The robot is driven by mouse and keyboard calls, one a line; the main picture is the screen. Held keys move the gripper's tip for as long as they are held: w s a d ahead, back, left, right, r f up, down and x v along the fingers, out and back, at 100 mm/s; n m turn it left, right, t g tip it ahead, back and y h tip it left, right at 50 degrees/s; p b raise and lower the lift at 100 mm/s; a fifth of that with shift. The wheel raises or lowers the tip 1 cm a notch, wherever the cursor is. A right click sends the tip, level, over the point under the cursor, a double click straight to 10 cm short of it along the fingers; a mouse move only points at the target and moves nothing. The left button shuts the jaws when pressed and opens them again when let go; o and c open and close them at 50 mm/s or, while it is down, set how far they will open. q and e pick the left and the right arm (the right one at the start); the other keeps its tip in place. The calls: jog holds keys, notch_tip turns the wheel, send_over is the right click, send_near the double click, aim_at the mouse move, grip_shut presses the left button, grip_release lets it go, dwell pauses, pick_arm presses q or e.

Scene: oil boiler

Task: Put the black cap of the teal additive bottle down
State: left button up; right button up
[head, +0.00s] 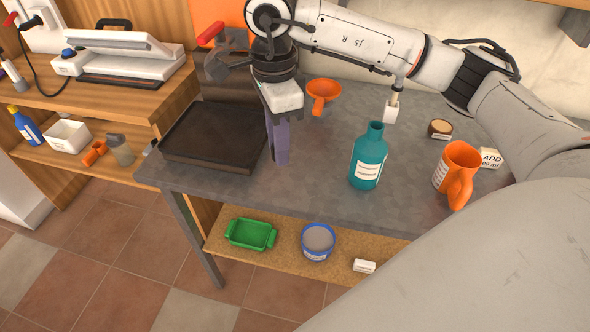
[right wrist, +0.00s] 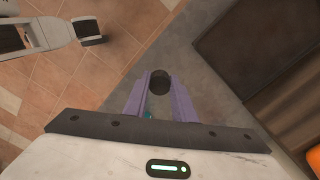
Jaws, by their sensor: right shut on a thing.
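The teal additive bottle (head: 368,160) stands upright and uncapped on the grey table (head: 320,178), right of my right gripper. My right gripper (head: 279,158) points down between the black tray and the bottle, near the table's front edge. In the right wrist view its purple fingers (right wrist: 160,95) are shut on the black cap (right wrist: 159,82), which sits between their tips. The fingers hide the cap in the head view. I cannot tell how high the cap is above the table. My left gripper is in neither view.
A black tray (head: 210,138) lies left of my gripper. An orange funnel (head: 322,94) lies behind it. An orange jug (head: 458,168), a small brown-topped jar (head: 440,128) and a white box (head: 491,158) stand at the right. The table between gripper and bottle is clear.

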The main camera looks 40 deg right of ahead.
jog(key=w+d+m, duration=0.3)
jog(key=d+m, duration=0.3)
jog(key=m, duration=1)
jog(key=f, duration=0.3)
jog(key=f+p, duration=0.1)
jog(key=f, duration=0.6)
jog(key=shift+s+a, duration=0.1)
jog(key=shift+a, duration=0.15)
jog(key=shift+f, duration=0.2)
jog(key=o, duration=1)
jog(key=shift+r, duration=0.1)
